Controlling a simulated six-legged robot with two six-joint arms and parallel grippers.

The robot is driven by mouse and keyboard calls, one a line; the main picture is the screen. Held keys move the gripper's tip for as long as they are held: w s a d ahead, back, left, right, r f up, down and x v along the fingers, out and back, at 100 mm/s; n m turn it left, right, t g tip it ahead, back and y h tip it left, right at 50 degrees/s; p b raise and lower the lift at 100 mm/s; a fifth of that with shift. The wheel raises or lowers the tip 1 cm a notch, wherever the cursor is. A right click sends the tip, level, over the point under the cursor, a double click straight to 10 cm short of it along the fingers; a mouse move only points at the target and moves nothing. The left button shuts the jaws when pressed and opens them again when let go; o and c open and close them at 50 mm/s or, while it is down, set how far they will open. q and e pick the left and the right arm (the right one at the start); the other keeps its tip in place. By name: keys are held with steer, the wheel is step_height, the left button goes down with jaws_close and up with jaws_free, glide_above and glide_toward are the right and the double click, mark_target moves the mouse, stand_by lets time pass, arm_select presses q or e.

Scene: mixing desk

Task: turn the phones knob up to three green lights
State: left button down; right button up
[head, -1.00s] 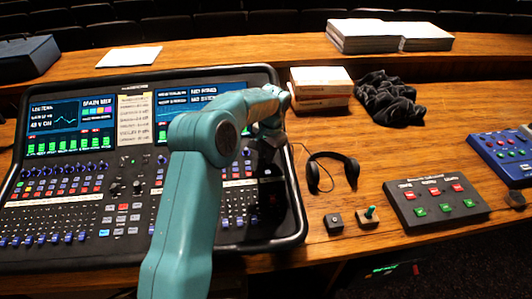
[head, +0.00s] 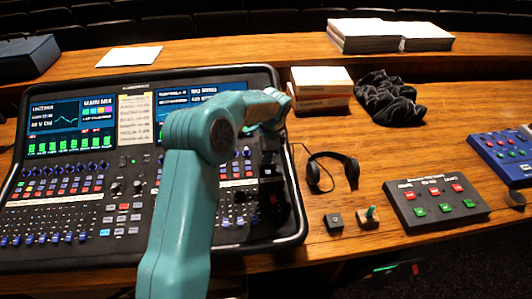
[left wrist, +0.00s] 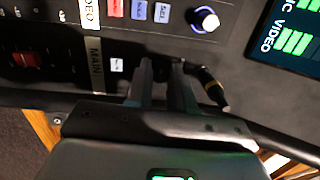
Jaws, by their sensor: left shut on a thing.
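The mixing desk (head: 108,252) fills the left of the head view, with lit screens, rows of buttons and faders. My left gripper (head: 268,195) is low over the desk's right edge, partly behind my teal arm. In the left wrist view, its two dark fingers (left wrist: 163,82) are close together at the panel, shut on a small dark thing between them. This fits the phones knob, but the fingers hide most of it and its label. No row of three green lights for it can be made out. My right gripper is not in view.
Headphones (head: 333,171), a small joystick box (head: 368,222) and a button box (head: 436,203) stand right of the desk.

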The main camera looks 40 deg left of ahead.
arm_select(q)
steer(key=shift+w+r, duration=0.15)
stand_by(0.4)
steer(key=c, duration=1)
jaws_free()
steer(key=shift+d, duration=0.1)
steer(key=shift+r, duration=0.35)
steer(key=d+r, duration=0.1)
steer(key=r, duration=0.9)
steer(key=d+r, duration=0.1)
steer(key=r, duration=0.4)
steer(key=shift+s+d+r, duration=0.1)
steer(key=shift+s+d, duration=0.15)
steer(key=shift+d, duration=0.1)
